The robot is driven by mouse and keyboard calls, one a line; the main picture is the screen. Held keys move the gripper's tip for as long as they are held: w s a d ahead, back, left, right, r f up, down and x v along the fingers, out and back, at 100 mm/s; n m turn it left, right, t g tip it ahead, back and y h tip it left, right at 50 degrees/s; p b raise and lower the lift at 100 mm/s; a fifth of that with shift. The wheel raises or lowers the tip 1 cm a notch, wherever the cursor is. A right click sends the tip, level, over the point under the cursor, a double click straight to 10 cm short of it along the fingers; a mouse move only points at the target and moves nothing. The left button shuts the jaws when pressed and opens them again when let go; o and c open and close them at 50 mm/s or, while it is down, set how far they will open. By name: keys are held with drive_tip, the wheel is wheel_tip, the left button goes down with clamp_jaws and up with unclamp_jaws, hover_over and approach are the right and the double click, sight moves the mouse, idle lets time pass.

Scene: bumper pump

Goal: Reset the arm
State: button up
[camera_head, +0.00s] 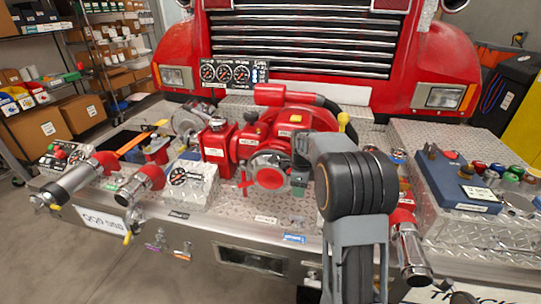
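My arm (357,187) rises from the bottom, right of centre, in front of the red pump (270,160) on the bumper deck. A dark grey end part of it, which looks like my gripper (299,172), shows just left of the big black joint, in front of the pump's right side. Its fingers are too small and too covered to tell whether they are open or shut, or whether they touch the pump. I see nothing clearly held.
The diamond-plate bumper (225,207) spans the view below the red truck's grille (300,45). Hose nozzles (80,178) lie at left. A blue case (455,185) with coloured caps stands at right. Shelves with boxes (40,125) stand at far left. Grey floor is clear at lower left.

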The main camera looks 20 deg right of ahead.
drive_tip(key=s+a+r+n+t, duration=0.1)
drive_tip(key=s+a+r+n, duration=0.2)
drive_tip(key=s+n, duration=0.8)
drive_tip(key=s+a+r+n+t+p, duration=0.1)
drive_tip(key=s+a+r+n+t, duration=0.1)
drive_tip(key=s+a+r+n, duration=0.2)
drive_tip(key=s+a+n, duration=0.3)
drive_tip(key=s+n, duration=0.4)
drive_tip(key=n, duration=0.1)
drive_tip(key=shift+s+a+n+t, duration=0.15)
drive_tip(key=shift+a+n+t, duration=0.15)
drive_tip(key=shift+a+n, duration=0.1)
